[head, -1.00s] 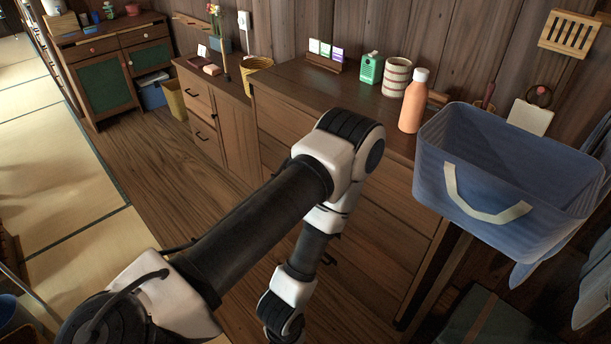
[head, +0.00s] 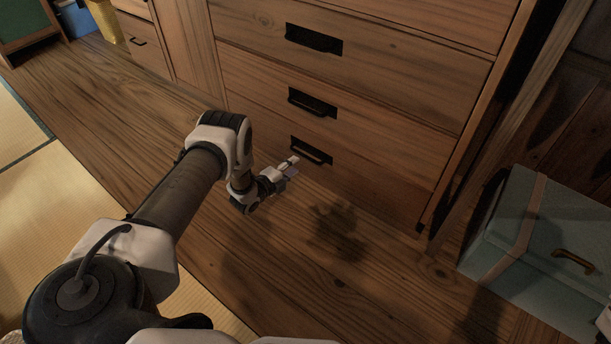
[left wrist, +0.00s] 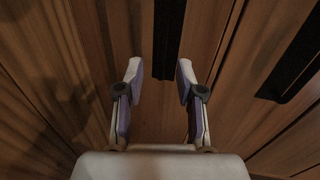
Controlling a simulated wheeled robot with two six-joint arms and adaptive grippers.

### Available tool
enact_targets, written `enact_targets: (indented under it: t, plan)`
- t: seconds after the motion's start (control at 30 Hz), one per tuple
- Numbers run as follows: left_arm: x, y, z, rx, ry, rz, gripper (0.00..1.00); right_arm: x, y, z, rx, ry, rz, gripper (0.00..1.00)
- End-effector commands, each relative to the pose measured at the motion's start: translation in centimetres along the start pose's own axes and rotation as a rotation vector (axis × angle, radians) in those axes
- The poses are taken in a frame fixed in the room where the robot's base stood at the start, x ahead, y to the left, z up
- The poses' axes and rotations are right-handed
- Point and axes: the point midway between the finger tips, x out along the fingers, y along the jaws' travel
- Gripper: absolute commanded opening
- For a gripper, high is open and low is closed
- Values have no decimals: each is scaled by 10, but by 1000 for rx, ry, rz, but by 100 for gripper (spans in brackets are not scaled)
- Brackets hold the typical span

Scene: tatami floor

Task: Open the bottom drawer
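The wooden chest's bottom drawer (head: 380,184) is shut, its front level with the drawers above. Its dark handle (head: 311,151) is a bar in a black recess. My left gripper (head: 293,167) is low in front of this handle, just below and left of it in the head view. In the left wrist view the left gripper (left wrist: 159,70) is open and empty, its two fingers spread. A dark handle strip (left wrist: 168,40) lies ahead, between the fingertips in the picture; I see no contact.
Two more drawer handles, a middle one (head: 313,103) and an upper one (head: 314,40), sit above. A grey-green box (head: 530,262) with a brass handle stands on the floor at right. The wooden floor (head: 330,285) before the chest is clear.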

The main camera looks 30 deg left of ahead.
Motion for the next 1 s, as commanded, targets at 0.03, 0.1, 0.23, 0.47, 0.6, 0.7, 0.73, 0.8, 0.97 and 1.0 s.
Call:
enact_targets:
  t: [0.03, 0.1, 0.23, 0.47, 0.6, 0.7, 0.73, 0.8, 0.97, 1.0]
  plan:
    - [5, 4, 2, 18, 3, -12, 37, 8, 0, 0, 0, 1, 0, 40]
    - [11, 2, 3, 28, 5, -16, 37, 11, 0, -1, 1, 2, 0, 40]
    - [35, 3, 2, 27, 5, -18, 37, 27, 0, -2, 4, 4, 0, 40]
    - [74, 2, 2, 24, 4, -14, 37, 51, 1, -3, 10, 7, 1, 40]
    - [80, -2, 2, 22, 3, -12, 37, 52, 1, -3, 11, 8, 1, 40]
    - [80, -3, 2, 22, 3, -11, 37, 51, 1, -3, 11, 9, 1, 40]
    - [80, -3, 2, 22, 3, -11, 37, 51, 1, -3, 11, 9, 1, 40]
    - [80, -2, 2, 21, 3, -11, 27, 51, 1, -3, 11, 9, 1, 40]
    - [79, -2, 2, 21, 2, -11, 0, 51, 1, -3, 11, 8, 1, 40]
    - [79, -2, 2, 21, 2, -11, 0, 51, 1, -3, 11, 8, 1, 40]
